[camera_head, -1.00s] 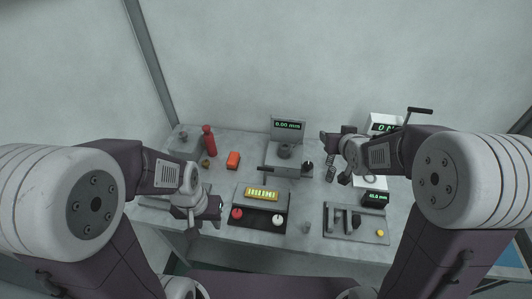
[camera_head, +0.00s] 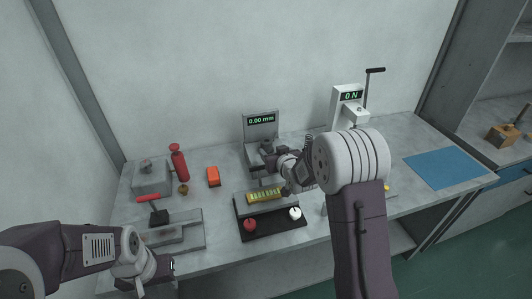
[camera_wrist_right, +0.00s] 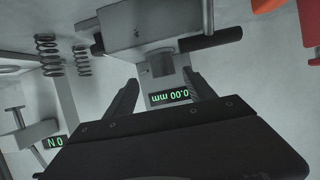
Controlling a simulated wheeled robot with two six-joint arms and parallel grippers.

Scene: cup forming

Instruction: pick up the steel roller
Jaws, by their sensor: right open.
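I cannot tell for sure which part is the steel roller. In the right wrist view a dark horizontal bar (camera_wrist_right: 213,40) sticks out of a grey block fixture (camera_wrist_right: 150,22), with a dark knob on the other side. The fixture stands in front of the 0.00 mm gauge (camera_head: 261,124). My right gripper (camera_head: 268,153) is at this fixture and hides part of it. In the right wrist view its fingers (camera_wrist_right: 163,88) are apart with nothing between them. My left gripper (camera_head: 166,268) is low at the left, by the table's front edge; its fingers are unclear.
A black tray (camera_head: 272,231) with a red and a white knob lies in front. A grey tray (camera_head: 190,237), a red bottle (camera_head: 179,162) and an orange block (camera_head: 213,176) are at left. A force gauge (camera_head: 349,96) stands behind right. The blue mat (camera_head: 444,168) is clear.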

